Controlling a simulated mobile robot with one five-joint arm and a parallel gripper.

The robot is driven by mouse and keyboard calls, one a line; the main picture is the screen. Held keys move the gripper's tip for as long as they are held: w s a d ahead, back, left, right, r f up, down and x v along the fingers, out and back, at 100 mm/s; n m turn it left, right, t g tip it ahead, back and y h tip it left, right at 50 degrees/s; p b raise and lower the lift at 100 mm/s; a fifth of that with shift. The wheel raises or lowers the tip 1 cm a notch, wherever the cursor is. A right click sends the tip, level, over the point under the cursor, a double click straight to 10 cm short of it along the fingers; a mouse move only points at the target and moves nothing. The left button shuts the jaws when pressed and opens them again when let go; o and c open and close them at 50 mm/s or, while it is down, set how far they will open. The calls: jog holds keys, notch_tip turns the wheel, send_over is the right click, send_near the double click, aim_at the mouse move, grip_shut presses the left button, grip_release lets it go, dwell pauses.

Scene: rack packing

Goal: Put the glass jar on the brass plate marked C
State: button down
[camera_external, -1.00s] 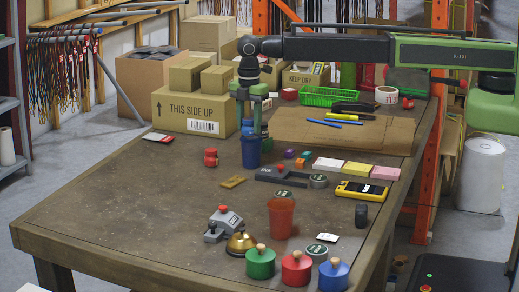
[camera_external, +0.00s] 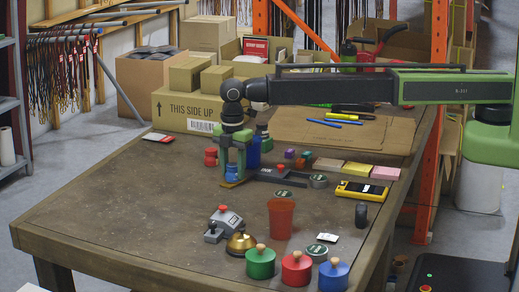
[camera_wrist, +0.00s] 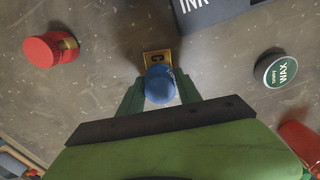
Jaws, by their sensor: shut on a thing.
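My gripper (camera_external: 233,168) is shut on a small blue-topped jar (camera_external: 232,170), which I take to be the glass jar. The jar is upright, and its lower part is partly hidden by the fingers. In the wrist view the blue jar (camera_wrist: 160,85) sits between the two green fingers (camera_wrist: 158,92). The brass plate marked C (camera_wrist: 156,58) shows just beyond the jar there, partly covered by it. In the outside view the brass plate (camera_external: 232,184) lies right under the gripper. I cannot tell whether the jar touches it.
A blue cup (camera_external: 254,153) stands close behind the gripper. A dark tray marked INK (camera_wrist: 212,10) lies to the right of the plate, a red jar (camera_wrist: 42,50) to the left. A green-lidded WAX tin (camera_wrist: 276,69) and red cup (camera_external: 281,217) are nearer. The table's left front is clear.

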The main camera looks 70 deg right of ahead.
aim_at(233, 164)
jog(key=shift+r, duration=0.1)
jog(key=c, duration=0.8)
grip_release()
notch_tip(233, 164, up, 12)
jog(key=p, duration=1.2)
